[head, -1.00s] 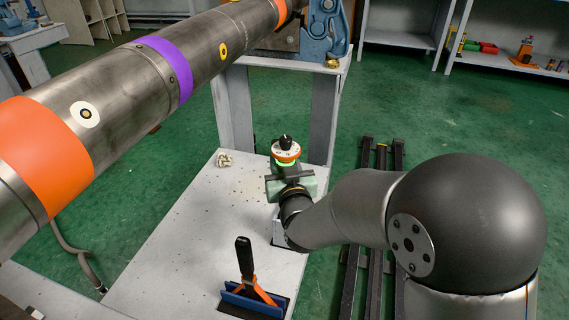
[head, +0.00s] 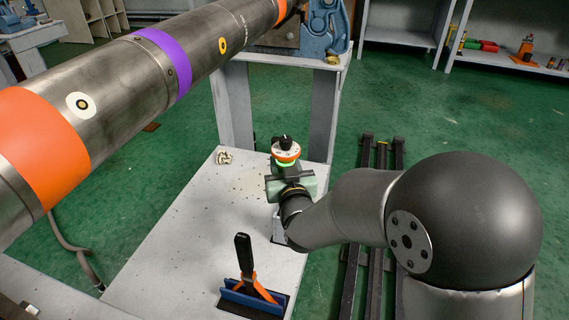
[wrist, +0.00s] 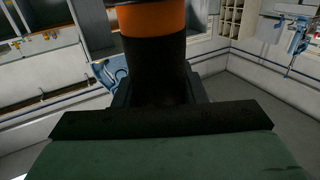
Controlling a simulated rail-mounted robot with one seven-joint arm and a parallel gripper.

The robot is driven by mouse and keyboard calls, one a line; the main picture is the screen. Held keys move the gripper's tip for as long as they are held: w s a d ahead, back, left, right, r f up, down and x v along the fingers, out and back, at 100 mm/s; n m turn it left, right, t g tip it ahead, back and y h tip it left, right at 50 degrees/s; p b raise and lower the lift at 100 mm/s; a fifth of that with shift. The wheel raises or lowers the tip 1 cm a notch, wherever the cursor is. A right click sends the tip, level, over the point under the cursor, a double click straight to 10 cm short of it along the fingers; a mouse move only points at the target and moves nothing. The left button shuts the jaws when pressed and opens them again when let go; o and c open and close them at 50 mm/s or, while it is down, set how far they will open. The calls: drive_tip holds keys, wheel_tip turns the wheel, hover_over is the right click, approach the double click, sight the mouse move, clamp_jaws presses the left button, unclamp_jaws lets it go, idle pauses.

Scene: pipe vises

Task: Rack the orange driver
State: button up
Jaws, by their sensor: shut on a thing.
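My gripper (head: 287,181) is shut on the orange driver (head: 286,155), above the far right part of the light grey platform. In the head view the driver stands about upright, with an orange rim, a white top, a black knob and a green ring below. In the wrist view the driver (wrist: 153,62) is a black cylinder with an orange band, held beyond the dark bar of my gripper. Its lower part is hidden by my gripper. I cannot tell which thing is its rack.
A blue holder (head: 252,297) with a black-and-orange tool (head: 245,262) stands on the platform's (head: 175,230) front part. A large banded pipe (head: 115,85) crosses the upper left, near a blue vise (head: 325,28). A small pale object (head: 223,157) lies on the platform. Dark rails (head: 375,220) lie right.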

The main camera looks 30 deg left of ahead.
drive_tip(key=shift+f+b, duration=0.3)
drive_tip(key=shift+f, duration=3.6)
idle(2.9)
drive_tip(key=o, duration=1.4)
drive_tip(key=shift+c, duration=0.2)
drive_tip(key=shift+f, duration=0.15)
drive_tip(key=shift+d, duration=0.1)
